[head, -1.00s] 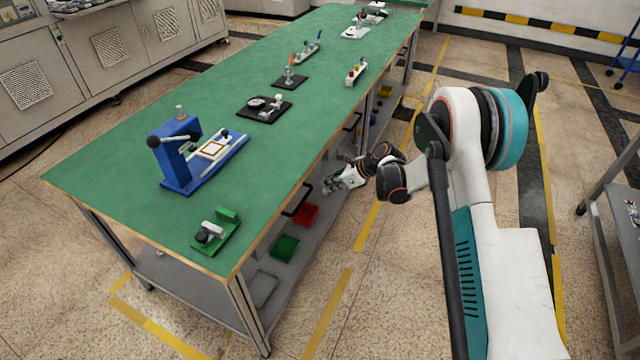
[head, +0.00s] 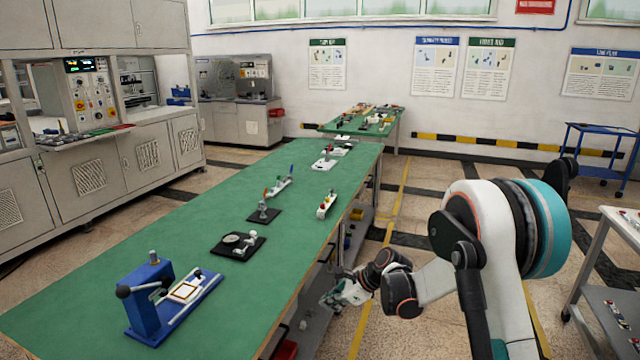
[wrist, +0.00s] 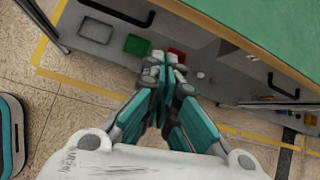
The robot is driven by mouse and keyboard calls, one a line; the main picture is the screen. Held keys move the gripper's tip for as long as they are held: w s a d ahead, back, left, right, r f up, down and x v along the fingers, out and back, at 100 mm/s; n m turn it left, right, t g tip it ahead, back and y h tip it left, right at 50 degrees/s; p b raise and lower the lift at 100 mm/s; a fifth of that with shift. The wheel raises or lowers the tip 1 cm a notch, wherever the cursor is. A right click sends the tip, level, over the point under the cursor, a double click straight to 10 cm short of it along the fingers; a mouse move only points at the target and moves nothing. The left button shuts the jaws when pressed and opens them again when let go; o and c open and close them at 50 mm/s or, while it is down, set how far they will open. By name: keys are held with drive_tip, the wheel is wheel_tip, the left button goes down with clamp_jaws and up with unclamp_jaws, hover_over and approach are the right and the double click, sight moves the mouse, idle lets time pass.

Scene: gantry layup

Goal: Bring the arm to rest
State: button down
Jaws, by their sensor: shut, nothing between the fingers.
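My gripper (head: 338,297) is beside the right edge of the long green-topped table (head: 205,208), below the level of its top. My arm is folded in the right part of the head view. In the wrist view my gripper (wrist: 165,68) points toward the table's lower shelf (wrist: 205,65). Its fingers are together, with nothing held between them. The fingers partly cover a red bin (wrist: 177,57) in that view.
A blue press fixture (head: 150,300) and several small fixtures stand along the green tabletop. A green bin (wrist: 136,45) lies on the lower shelf. A grey side table (head: 622,228) stands at the right. Machine cabinets (head: 80,185) line the left. Marked floor lies between.

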drive_tip(key=s+d+r+n+t+h, duration=0.15)
drive_tip(key=s+d+r+n, duration=0.25)
drive_tip(key=s+r, duration=0.45)
drive_tip(key=s+d+r+n+h, duration=0.2)
drive_tip(key=s+d+r+n, duration=0.3)
drive_tip(key=r, duration=0.6)
drive_tip(key=s+d+n+h, duration=0.1)
drive_tip(key=s+d+n, duration=0.1)
drive_tip(key=s, duration=0.6)
drive_tip(key=s+d+r+n+t+h, duration=0.1)
drive_tip(key=s+d+n, duration=0.2)
drive_tip(key=s+n, duration=0.2)
drive_tip(key=s+d+r+n+t+h, duration=0.1)
drive_tip(key=s+d+n+h, duration=0.1)
drive_tip(key=s, duration=0.9)
drive_tip(key=shift+s+d+r+n, duration=0.2)
drive_tip(key=shift+d+n, duration=0.25)
drive_tip(key=shift+n, duration=0.55)
